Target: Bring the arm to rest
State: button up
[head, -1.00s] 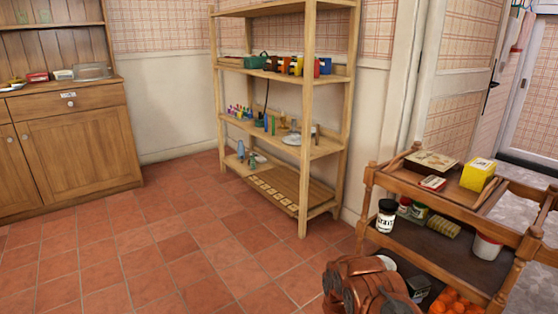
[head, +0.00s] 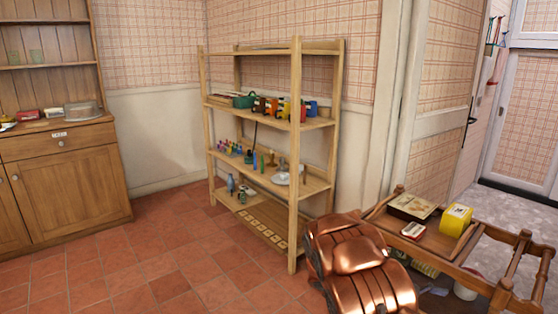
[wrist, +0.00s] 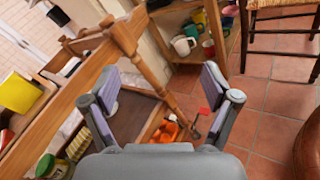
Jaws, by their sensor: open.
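My gripper (wrist: 160,105) shows in the wrist view with its two fingers spread wide and nothing between them. It is above or beside the wooden trolley (wrist: 85,75), whose rail and turned post lie just ahead of the fingers. In the head view my copper-coloured arm (head: 358,262) rises at the bottom, in front of the left end of the trolley (head: 480,232). The gripper itself does not show in the head view.
The trolley top bears a flat box (head: 412,206) and a yellow box (head: 456,219). A wooden shelf (head: 295,150) with cups and small items stands behind my arm. A cabinet (head: 65,180) is at left. Tiled floor (head: 140,270) between them is clear. A chair (wrist: 285,35) shows in the wrist view.

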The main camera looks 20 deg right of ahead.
jog(key=s+a+r+m+y+p, duration=0.2)
jog(key=s+a+r+y+p, duration=0.25)
jog(key=r, duration=0.45)
jog(key=s+a+r+m+y+p, duration=0.1)
jog(key=s+a+r+m+p, duration=0.2)
jog(key=a+r+p, duration=0.35)
jog(key=s+a+r+t+y+p, duration=0.3)
jog(key=a+r+p, duration=0.4)
jog(key=a+r, duration=0.3)
jog(key=s+a+r+m+t+y+p, duration=0.1)
jog(key=s+a+r+t+y+p, duration=0.3)
jog(key=a, duration=1.3)
jog(key=shift+s+a+r+m+y+p, duration=0.3)
jog(key=shift+s+r+y+p, duration=0.5)
jog(key=shift+r+p, duration=1.6)
jog(key=shift+r+b, duration=0.55)
